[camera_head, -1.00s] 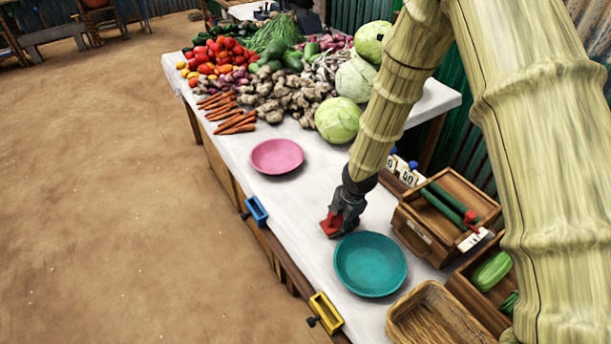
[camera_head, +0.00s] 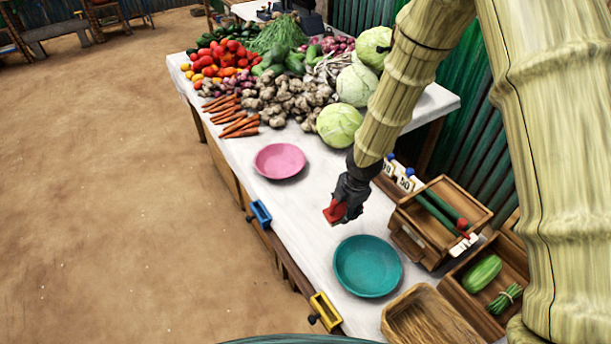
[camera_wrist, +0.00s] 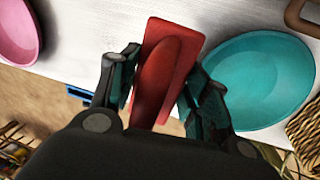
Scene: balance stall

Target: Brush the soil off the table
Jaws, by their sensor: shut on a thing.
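My gripper (camera_head: 345,202) is shut on a red brush-like tool (camera_wrist: 166,68), with a dark finger on each side of it. In the wrist view the tool shows a flat red back with a rounded raised grip; any bristles are hidden underneath. In the head view the red tool (camera_head: 335,211) appears above the white table (camera_head: 312,222), between the pink plate and the teal plate. A gap to the table seems to show, but its height is hard to judge. I cannot make out soil on the visible tabletop.
The pink plate (camera_head: 279,161) and teal plate (camera_head: 368,266) flank the gripper. A wooden caddy (camera_head: 432,243), vegetable crate (camera_head: 487,300) and woven basket (camera_head: 425,318) stand on the right. Blue (camera_head: 260,212) and yellow (camera_head: 326,309) holders hang at the front edge. Vegetables fill the far end.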

